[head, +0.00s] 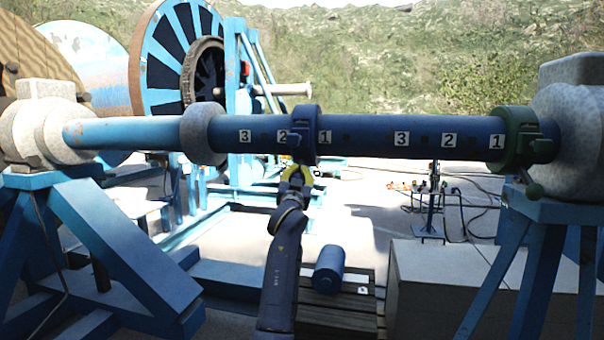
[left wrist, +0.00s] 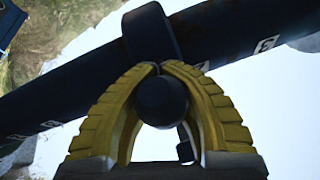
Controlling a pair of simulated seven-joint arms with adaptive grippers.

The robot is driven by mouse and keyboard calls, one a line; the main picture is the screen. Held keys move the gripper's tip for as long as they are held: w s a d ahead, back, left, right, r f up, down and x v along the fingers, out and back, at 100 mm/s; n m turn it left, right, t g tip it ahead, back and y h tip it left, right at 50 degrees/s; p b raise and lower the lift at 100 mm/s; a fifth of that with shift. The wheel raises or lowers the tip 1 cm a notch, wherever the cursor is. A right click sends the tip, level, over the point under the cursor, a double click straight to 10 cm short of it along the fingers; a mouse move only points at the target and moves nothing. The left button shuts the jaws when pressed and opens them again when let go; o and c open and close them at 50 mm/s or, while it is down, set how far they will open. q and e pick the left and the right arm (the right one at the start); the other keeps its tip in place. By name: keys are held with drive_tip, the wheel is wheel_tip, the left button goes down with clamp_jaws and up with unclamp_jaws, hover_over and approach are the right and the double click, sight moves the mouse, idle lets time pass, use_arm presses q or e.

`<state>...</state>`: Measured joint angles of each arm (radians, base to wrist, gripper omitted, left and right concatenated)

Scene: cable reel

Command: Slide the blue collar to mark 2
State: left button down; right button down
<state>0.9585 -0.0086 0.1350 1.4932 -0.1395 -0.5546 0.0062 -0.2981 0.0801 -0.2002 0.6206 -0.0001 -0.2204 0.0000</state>
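The blue collar (head: 311,125) sits around the blue horizontal tube (head: 370,130), between label 2 (head: 283,135) and label 1 (head: 325,136) of the left row, close beside 2. Label 3 (head: 245,136) is further left. My left gripper (head: 296,171) is under the tube with its yellow fingers at the collar's hanging knob. In the left wrist view the gripper (left wrist: 159,68) has its fingers curved around the dark round knob (left wrist: 161,101), tips together, below the dark collar band (left wrist: 150,32). My right gripper is not in view.
A green collar (head: 513,140) with a hanging handle sits near the tube's right end, by the right row of labels. A grey ring (head: 197,133) lies left of label 3. Blue stands hold both ends. A blue cylinder (head: 329,264) lies below on slats beside a grey box (head: 440,285).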

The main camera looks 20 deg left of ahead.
use_arm(q)
drive_tip(key=c, duration=1.5)
unclamp_jaws()
drive_tip(key=shift+w+a+f, duration=0.2)
drive_tip(key=shift+f, duration=0.3)
drive_tip(key=shift+o, duration=1)
drive_tip(key=shift+r, duration=0.2)
drive_tip(key=shift+s, duration=0.1)
drive_tip(key=v, duration=1.2)
